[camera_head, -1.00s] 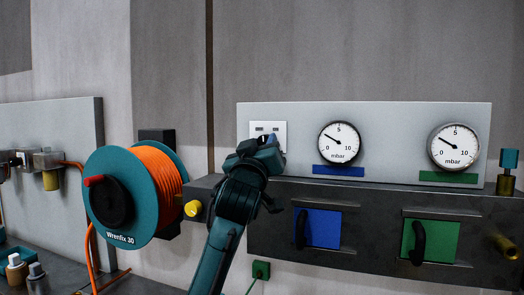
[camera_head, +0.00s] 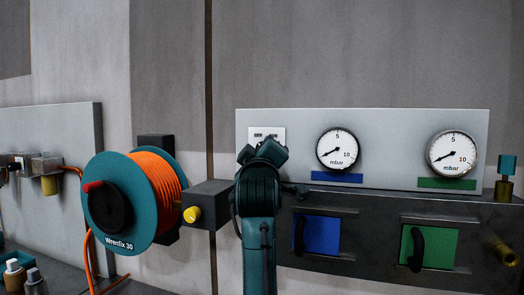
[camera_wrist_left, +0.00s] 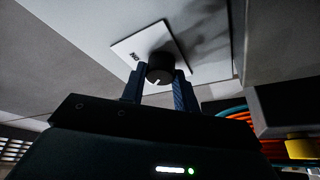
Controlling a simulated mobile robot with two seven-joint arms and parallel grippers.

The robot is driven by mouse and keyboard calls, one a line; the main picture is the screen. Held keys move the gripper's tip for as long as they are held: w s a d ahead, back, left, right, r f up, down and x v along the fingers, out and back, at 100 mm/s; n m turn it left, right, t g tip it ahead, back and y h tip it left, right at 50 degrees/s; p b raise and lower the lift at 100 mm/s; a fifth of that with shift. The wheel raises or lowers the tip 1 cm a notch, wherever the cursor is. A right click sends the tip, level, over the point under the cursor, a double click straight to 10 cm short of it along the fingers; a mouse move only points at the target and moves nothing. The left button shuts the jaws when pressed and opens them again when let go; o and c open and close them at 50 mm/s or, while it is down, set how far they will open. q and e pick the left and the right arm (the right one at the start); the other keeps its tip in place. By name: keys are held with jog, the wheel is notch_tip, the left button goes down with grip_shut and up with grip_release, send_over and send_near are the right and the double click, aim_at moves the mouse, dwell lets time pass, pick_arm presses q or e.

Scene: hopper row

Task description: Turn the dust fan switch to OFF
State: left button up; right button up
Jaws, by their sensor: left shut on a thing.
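The switch is a round black knob (camera_wrist_left: 160,68) on a white plate (camera_wrist_left: 143,42) in the left wrist view. A white mark shows on the knob's lower edge, and small lettering, perhaps ON, is on the plate. My left gripper (camera_wrist_left: 158,88) is shut on the knob, one blue finger on each side. In the head view the plate (camera_head: 267,132) is on the grey panel, left of the gauges. My left gripper (camera_head: 262,152) is in front of it and hides the knob. The right gripper is not in view.
Two gauges, left (camera_head: 338,149) and right (camera_head: 453,153), have needles pointing low-left near 0. Below are a blue hatch (camera_head: 322,234) and a green hatch (camera_head: 441,246) with black handles. An orange cable reel (camera_head: 122,203) and a yellow knob (camera_head: 192,214) are left of my arm.

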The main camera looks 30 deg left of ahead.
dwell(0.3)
pick_arm(q)
jog(key=o, duration=1)
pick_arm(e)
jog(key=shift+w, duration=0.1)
